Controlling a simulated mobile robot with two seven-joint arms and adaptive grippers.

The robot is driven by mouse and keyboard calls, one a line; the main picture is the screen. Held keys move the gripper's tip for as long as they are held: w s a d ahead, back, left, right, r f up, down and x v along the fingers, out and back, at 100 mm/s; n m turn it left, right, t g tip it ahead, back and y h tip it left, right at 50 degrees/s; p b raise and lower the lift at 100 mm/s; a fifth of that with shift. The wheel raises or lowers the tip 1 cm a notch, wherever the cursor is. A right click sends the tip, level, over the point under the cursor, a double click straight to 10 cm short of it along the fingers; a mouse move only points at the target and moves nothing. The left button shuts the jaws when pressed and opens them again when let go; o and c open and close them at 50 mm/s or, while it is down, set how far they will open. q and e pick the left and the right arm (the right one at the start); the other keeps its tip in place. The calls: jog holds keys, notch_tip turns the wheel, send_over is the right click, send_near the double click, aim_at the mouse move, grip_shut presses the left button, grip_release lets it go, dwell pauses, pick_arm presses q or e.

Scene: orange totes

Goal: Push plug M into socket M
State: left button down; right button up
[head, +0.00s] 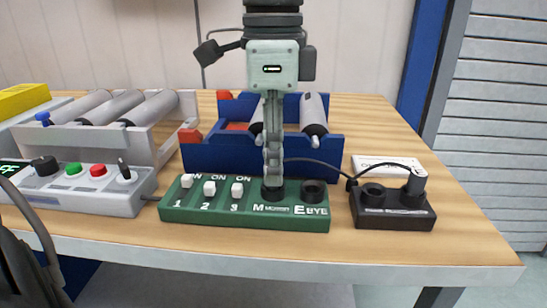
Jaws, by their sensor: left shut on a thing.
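The green box (190,206) stands near the table's front edge, with several white switches and labels M and E. Socket M (273,194) is a black round socket above the label M. My left gripper (273,176) reaches straight down over socket M, its fingers shut on plug M. The plug is mostly hidden between the fingers. It is lined up with the socket, but I cannot tell how deep it sits. A black cable (322,162) runs right from the fingers. My right gripper is not in view.
Empty socket E (314,191) is just right of socket M. A blue tote (215,158) with grey cylinders is close behind. A grey control panel (105,201) is at left.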

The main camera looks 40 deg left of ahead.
pick_arm(q)
jog(key=c, duration=1.3)
grip_release()
notch_tip(320, 180, up, 12)
